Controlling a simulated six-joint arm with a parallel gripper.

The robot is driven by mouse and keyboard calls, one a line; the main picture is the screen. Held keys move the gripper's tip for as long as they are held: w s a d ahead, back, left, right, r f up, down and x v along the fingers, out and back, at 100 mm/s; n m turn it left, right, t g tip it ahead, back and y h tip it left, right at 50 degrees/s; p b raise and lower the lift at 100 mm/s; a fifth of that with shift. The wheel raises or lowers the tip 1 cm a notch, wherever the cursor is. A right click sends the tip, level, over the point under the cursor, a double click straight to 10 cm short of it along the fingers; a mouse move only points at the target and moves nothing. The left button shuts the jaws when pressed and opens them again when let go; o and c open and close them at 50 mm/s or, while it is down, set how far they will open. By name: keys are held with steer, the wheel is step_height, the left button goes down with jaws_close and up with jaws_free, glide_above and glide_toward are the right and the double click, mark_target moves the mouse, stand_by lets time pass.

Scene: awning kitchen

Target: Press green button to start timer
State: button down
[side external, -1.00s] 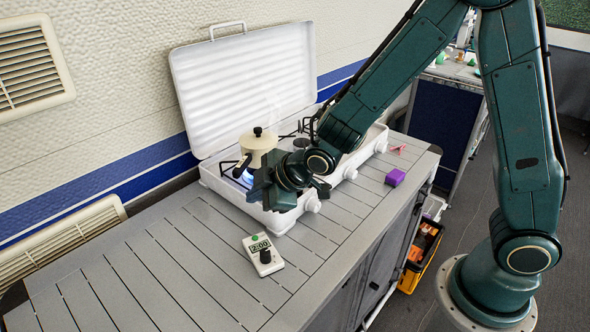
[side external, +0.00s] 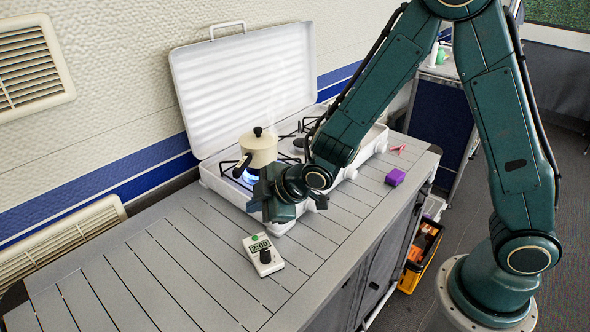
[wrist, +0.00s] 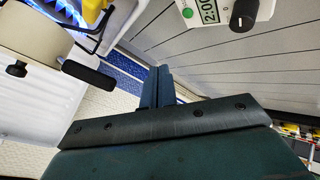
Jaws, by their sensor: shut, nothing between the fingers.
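The white timer (side external: 263,257) lies on the grey slatted table, left of and nearer than the stove. Its display reads 2:00, with a green button (side external: 254,238) at one end and a black knob (side external: 265,256) at the other. In the wrist view the timer (wrist: 226,14) is at the top, partly cut off, with its green button (wrist: 187,13) visible. My gripper (side external: 270,212) is above the table at the stove's front, apart from the timer and up beyond its button end. Its fingers (wrist: 160,88) are together and empty in the wrist view.
A white camping stove (side external: 279,226) with its lid raised stands behind my gripper. A cream pot (side external: 259,152) sits over a blue flame, close to my gripper. The table left of the timer is clear.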

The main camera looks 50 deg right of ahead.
mark_target(260, 240)
steer(key=shift+f, duration=3.15)
steer(key=shift+f, duration=0.15)
steer(key=shift+f, duration=0.25)
steer(key=shift+f, duration=0.35)
stand_by(0.5)
steer(key=shift+r, duration=0.75)
steer(key=shift+r, duration=0.1)
stand_by(0.4)
steer(key=shift+r, duration=2.4)
